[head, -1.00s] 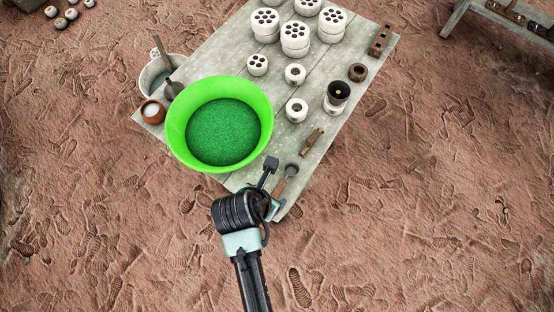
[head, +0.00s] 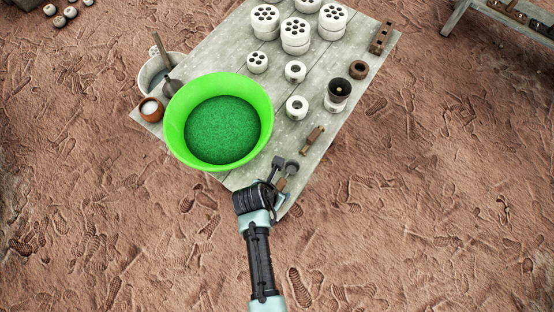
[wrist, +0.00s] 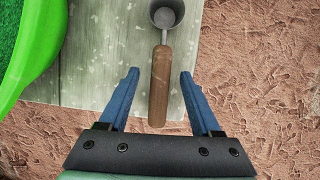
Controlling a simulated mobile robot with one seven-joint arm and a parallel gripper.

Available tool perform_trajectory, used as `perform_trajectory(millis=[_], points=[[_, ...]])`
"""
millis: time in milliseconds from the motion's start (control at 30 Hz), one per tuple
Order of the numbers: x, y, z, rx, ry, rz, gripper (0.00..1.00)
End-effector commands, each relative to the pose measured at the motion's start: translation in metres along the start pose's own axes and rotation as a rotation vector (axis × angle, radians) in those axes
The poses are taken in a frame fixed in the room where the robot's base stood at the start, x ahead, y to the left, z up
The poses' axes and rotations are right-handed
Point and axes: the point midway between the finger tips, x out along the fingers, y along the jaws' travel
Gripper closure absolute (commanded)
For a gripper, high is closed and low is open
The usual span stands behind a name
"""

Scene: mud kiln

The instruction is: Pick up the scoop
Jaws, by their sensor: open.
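The scoop (wrist: 160,80) has a grey metal bowl and a brown wooden handle. In the wrist view it lies on the grey plank table, bowl pointing away and handle toward me. My gripper (wrist: 159,88) is open, with one blue finger on each side of the handle's lower part and a gap on both sides. I cannot tell how high the fingers are above the handle. In the head view the scoop's bowl (head: 292,167) shows at the table's near corner. My gripper (head: 277,184) is over that corner and hides part of the handle.
A large green basin (head: 178,130) of green grains stands left of the scoop. A brown wooden tool (head: 313,139) lies beyond it. White perforated blocks (head: 296,32) and rings stand farther back on the table (head: 320,165). Open ground lies to the right.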

Motion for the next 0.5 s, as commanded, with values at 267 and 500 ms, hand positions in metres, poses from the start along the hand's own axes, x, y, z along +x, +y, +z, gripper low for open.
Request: perform_trajectory(millis=[267, 500], points=[[0.0134, -0.0006, 0.0005, 0.001, -0.001, 0.000, 0.35], [0.0129, -0.0005, 0.0005, 0.001, -0.001, 0.000, 0.53]])
